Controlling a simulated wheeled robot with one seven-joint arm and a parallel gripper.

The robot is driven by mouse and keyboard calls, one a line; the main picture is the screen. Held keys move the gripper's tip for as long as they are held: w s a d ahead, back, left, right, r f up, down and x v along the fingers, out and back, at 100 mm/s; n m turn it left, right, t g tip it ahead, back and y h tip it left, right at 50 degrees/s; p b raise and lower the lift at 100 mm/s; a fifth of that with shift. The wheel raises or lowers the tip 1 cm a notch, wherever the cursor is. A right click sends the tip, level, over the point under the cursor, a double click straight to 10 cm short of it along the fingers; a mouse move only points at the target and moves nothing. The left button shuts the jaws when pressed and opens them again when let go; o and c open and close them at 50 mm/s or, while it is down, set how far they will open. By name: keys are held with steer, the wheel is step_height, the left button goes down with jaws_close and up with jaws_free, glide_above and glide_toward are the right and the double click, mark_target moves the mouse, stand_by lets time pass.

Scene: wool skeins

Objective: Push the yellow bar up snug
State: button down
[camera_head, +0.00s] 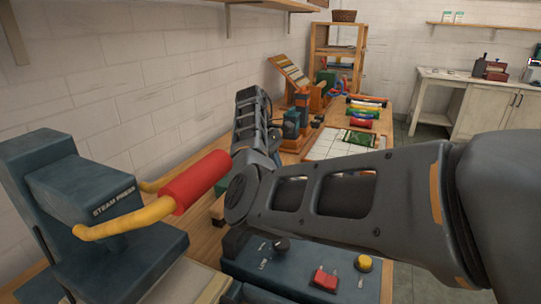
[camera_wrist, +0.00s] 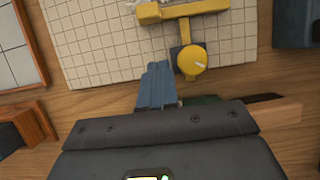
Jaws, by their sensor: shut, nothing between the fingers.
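The yellow bar (camera_wrist: 182,11) lies across a pale gridded board (camera_wrist: 95,50) at the top of the wrist view. A yellow stem runs from it to a round yellow knob (camera_wrist: 193,60) on a dark block. My gripper (camera_wrist: 157,68) is shut and empty. Its blue-grey fingertips show over the board, left of the knob and below the bar in the picture, with a visible gap to the bar. I cannot tell their height above the board. In the head view my arm hides the fingers, and I cannot make out the bar there.
A steam press with a red handle (camera_head: 195,182) stands at the left. A dark control box (camera_head: 300,268) is in front. Several coloured rolls (camera_head: 366,112) and a white gridded panel (camera_head: 325,146) lie farther along the bench. A wooden frame (camera_wrist: 36,122) is left of my fingers.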

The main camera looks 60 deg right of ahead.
steer(key=shift+s+d+f+p, duration=0.1)
steer(key=shift+s+p, duration=0.1)
steer(key=shift+s, duration=0.85)
steer(key=shift+s+d+f+p, duration=0.1)
steer(key=shift+s+p, duration=0.1)
steer(key=shift+s, duration=0.85)
steer(key=shift+s+r, duration=0.1)
steer(key=shift+s+r+p, duration=0.1)
steer(key=shift+s+p, duration=0.15)
steer(key=shift+p, duration=0.45)
steer(key=shift+s+d+r+p, duration=0.1)
steer(key=shift+s+p, duration=0.85)
steer(key=shift+p, duration=0.3)
steer(key=shift+s+p, duration=0.7)
steer(key=shift+p, duration=0.2)
steer(key=shift+s+f, duration=0.3)
steer(key=shift+s, duration=0.1)
